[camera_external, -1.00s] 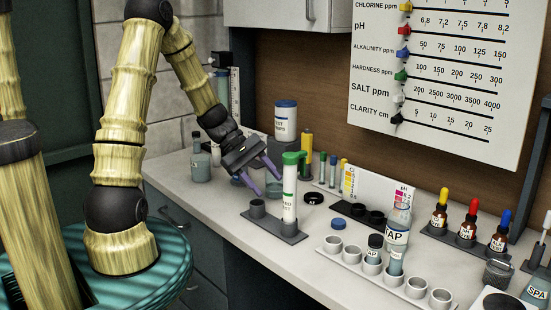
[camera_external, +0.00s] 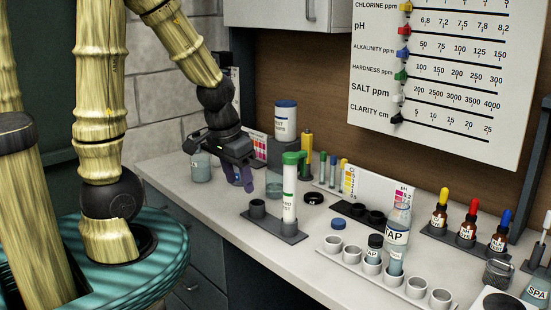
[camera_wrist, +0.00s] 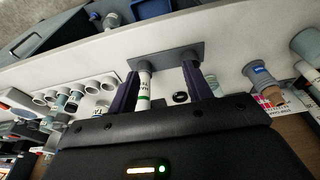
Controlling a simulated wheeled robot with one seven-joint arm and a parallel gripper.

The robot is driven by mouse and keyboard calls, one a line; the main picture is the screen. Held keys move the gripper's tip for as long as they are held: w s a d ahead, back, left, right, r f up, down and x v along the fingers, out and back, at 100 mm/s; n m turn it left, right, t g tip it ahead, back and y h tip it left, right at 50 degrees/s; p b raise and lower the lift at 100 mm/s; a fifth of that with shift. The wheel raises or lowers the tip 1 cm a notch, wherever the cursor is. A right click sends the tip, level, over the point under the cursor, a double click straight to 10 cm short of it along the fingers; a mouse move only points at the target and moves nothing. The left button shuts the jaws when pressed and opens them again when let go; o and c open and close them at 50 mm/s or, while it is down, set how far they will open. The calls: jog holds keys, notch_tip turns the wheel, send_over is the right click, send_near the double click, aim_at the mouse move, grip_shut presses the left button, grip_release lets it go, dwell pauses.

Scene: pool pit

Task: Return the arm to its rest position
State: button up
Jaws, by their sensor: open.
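My gripper (camera_external: 241,182) hangs at the left part of the counter, its purple fingers pointing down. It is above the counter, left of the white tube with a green cap (camera_external: 289,195) that stands in a grey holder (camera_external: 283,235). In the wrist view my gripper (camera_wrist: 161,72) shows two spread purple fingers with nothing held. The tube (camera_wrist: 144,90) shows between them, farther off, near the left finger. My arm is bent, its upper links rising out of the picture at the top.
Bottles stand close to my gripper: a blue-grey one (camera_external: 201,167) at left and a white jar with a blue lid (camera_external: 285,120) behind. A rack of white cups (camera_external: 417,286), dropper bottles (camera_external: 467,222) and a TAP bottle (camera_external: 397,228) fill the right counter.

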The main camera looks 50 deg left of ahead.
jog(key=w+p+v, duration=0.3)
jog(key=p+v, duration=1.1)
jog(key=v, duration=0.1)
jog(key=shift+w+r+p, duration=0.35)
jog(key=shift+r+p, duration=0.05)
jog(key=shift+r, duration=0.1)
